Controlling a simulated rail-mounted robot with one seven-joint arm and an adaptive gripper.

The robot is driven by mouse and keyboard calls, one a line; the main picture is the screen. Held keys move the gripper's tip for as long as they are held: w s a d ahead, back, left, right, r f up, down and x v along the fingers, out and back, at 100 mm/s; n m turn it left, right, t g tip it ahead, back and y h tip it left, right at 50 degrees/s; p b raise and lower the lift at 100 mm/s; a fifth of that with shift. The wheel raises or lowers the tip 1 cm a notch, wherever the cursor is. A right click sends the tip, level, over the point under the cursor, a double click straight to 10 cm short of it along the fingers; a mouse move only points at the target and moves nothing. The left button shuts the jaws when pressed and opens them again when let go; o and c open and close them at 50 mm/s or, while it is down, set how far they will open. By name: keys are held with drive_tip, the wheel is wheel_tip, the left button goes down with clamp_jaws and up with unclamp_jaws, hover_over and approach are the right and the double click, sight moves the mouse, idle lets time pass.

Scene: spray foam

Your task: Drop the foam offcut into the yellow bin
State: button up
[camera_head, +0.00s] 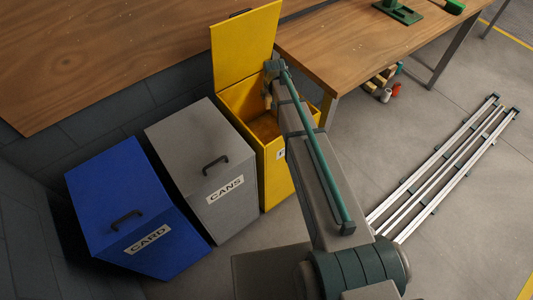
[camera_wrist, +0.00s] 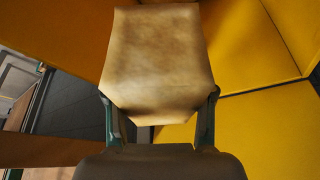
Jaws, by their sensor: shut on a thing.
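The yellow bin (camera_head: 270,180) stands at the right end of a row of bins, with its lid (camera_head: 243,48) raised. My gripper (camera_head: 268,96) is over the bin's opening, at the upper end of my arm. In the wrist view my gripper (camera_wrist: 160,112) is shut on the tan foam offcut (camera_wrist: 155,60), with a finger on each side of it. The offcut also shows small and tan in the head view (camera_head: 267,103). Yellow bin walls (camera_wrist: 262,125) fill the right of the wrist view. My arm hides part of the bin's right side.
The grey CANS bin (camera_head: 195,150) and blue CARD bin (camera_head: 120,200) stand to the left, both closed. A wooden workbench (camera_head: 370,40) is close on the right. Metal rails (camera_head: 440,165) lie on the floor. Bottles and small items (camera_head: 383,85) are under the bench.

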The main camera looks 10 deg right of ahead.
drive_tip(key=shift+f+b, duration=0.45)
drive_tip(key=shift+f, duration=1.05)
drive_tip(key=o, duration=1)
drive_tip(key=shift+r, duration=0.15)
drive_tip(key=v, duration=1.1)
drive_tip(key=shift+s+r, duration=0.15)
drive_tip(key=shift+r, duration=0.25)
